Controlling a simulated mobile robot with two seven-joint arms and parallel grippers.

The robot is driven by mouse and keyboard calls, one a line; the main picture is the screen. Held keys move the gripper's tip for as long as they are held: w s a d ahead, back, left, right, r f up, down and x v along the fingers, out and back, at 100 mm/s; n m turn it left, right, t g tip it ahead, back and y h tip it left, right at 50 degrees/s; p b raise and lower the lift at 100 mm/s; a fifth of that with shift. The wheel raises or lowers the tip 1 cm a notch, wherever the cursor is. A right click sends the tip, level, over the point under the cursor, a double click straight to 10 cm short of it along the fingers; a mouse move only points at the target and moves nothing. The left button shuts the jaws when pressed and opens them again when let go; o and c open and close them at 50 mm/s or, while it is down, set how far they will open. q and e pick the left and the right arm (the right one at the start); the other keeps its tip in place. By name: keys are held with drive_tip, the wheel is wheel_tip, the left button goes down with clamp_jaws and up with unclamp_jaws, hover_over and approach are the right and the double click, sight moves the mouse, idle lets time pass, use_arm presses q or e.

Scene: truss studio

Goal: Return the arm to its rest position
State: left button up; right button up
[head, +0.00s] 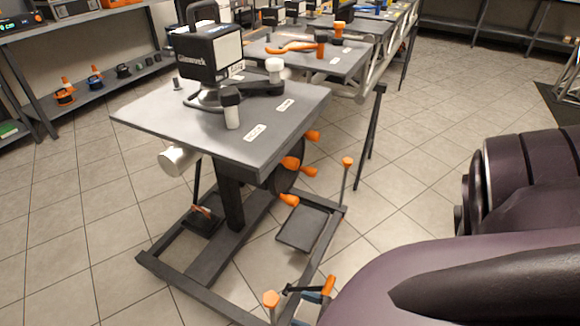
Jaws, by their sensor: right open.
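My right arm fills the lower right of the head view as large dark purple links with a black panel. It is close to the camera and to the right of the grey work stand (140,113), with floor showing between its upper part and the stand top. The fingertips of my right gripper cannot be made out clearly, and nothing is seen held. My left arm and left gripper are not in view.
On the stand top sit a black and white boxed device (208,52) and a dark clamp arm (262,88). Orange knobs (292,163) stick out below. A second table (340,62) stands behind, shelves (108,84) at left. Tiled floor (425,120) is clear at right.

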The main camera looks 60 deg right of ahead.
drive_tip(key=shift+s+d, duration=0.1)
drive_tip(key=shift+s, duration=0.6)
